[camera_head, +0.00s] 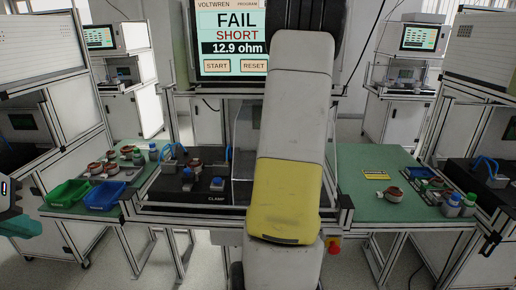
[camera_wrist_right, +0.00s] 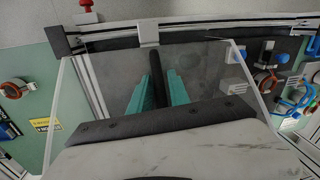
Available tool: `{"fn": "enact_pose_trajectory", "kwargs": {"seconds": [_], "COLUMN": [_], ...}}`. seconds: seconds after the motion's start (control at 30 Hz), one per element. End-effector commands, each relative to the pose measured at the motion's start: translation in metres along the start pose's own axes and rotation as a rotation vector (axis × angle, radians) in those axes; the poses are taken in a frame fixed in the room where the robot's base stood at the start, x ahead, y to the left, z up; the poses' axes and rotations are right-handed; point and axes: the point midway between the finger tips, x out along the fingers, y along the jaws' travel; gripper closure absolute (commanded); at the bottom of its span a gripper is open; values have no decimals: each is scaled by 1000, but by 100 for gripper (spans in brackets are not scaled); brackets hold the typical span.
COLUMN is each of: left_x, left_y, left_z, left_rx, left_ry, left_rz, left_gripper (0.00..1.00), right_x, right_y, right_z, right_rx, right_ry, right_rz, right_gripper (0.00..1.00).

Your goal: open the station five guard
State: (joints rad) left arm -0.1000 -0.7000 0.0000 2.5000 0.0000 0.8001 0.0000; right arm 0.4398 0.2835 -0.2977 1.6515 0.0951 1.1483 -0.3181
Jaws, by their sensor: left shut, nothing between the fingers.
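The clear station guard (camera_wrist_right: 215,70) spans the middle of the right wrist view, and the bench shows through it. A black bar (camera_wrist_right: 156,72), apparently its handle, lies between the teal fingers of my right gripper (camera_wrist_right: 159,85). Those fingers look open, one on each side of the bar, with narrow gaps; contact is unclear. In the head view my right arm hides that gripper and most of the guard. My left gripper (camera_head: 24,227) is shut and empty at the left edge, apart from the guard. The station screen (camera_head: 232,40) reads FAIL, SHORT, 12.9 ohm.
Green (camera_head: 68,192) and blue (camera_head: 104,195) bins sit on the left bench with several copper-wound stators. A black fixture plate (camera_head: 165,192) marked CLAMP lies in the middle. The right bench (camera_head: 365,205) holds a yellow label, a stator and bottles. A red button (camera_head: 334,248) is at the front.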

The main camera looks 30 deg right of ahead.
Motion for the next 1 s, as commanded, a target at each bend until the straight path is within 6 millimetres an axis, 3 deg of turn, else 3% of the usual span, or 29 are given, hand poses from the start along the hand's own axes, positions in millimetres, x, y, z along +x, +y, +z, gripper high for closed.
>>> {"fn": "enact_pose_trajectory", "kwargs": {"seconds": [0.17, 0.4, 0.6, 1.0], "left_x": [0, 0, 0, 0], "left_y": [0, 0, 0, 0], "left_z": [0, 0, 0, 0], "left_rx": [0, 0, 0, 0], "left_ry": [0, 0, 0, 0], "left_rz": [0, 0, 0, 0], "left_gripper": [100, 100, 100, 100], "right_x": [-11, -52, -74, -78], "right_y": [0, 0, 0, 0], "right_z": [-1, -1, 0, 0], "right_rx": [0, 0, 0, 0], "right_ry": [2, 3, 2, 0], "right_rz": [0, 0, 0, 0], "right_gripper": [78, 78, 78, 78]}}
